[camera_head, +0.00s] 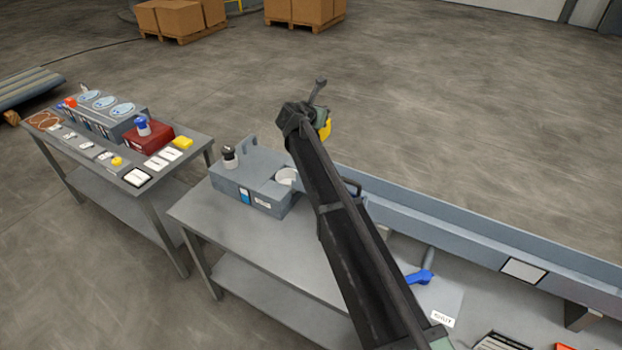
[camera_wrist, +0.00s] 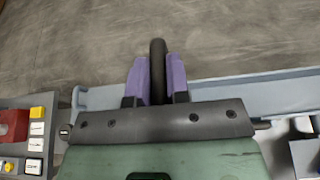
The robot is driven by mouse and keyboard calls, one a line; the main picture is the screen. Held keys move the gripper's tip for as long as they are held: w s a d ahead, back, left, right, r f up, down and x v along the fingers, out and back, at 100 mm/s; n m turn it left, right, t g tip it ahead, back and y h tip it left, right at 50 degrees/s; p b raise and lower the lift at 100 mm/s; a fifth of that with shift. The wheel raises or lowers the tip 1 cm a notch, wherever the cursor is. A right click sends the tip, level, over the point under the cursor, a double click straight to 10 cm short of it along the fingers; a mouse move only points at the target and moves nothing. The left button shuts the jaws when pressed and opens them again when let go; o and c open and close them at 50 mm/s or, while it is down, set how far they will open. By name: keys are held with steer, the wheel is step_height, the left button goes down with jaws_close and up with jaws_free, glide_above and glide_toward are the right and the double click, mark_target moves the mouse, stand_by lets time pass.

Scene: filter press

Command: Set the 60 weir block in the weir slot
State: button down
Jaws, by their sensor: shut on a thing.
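In the wrist view, my gripper (camera_wrist: 158,66) has its two purple fingers shut on a dark rounded bar (camera_wrist: 158,48), which sticks out past the fingertips. No 60 marking shows on it, so I cannot tell whether it belongs to the weir block. In the head view, a yellow piece (camera_head: 326,129) shows beside the end of my arm; its link to the bar is unclear. The long grey-blue trough (camera_head: 440,222) runs to the right behind my arm, and also shows in the wrist view (camera_wrist: 255,92). I cannot make out the weir slot; my arm covers part of the trough.
A grey box (camera_head: 250,180) with a black knob and white cup stands at the trough's left end. A blue-handled valve (camera_head: 420,277) is right of my arm. The left table (camera_head: 190,160) holds a red box (camera_head: 150,136) and a yellow block (camera_head: 183,142). Floor behind the trough is clear.

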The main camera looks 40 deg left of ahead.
step_height(320, 180, down, 20)
steer(key=b, duration=1.9)
steer(key=shift+b, duration=0.3)
steer(key=c, duration=1.5)
jaws_free()
steer(key=shift+f, duration=0.15)
steer(key=shift+c, duration=0.2)
steer(key=o, duration=0.4)
steer(key=shift+o, duration=0.2)
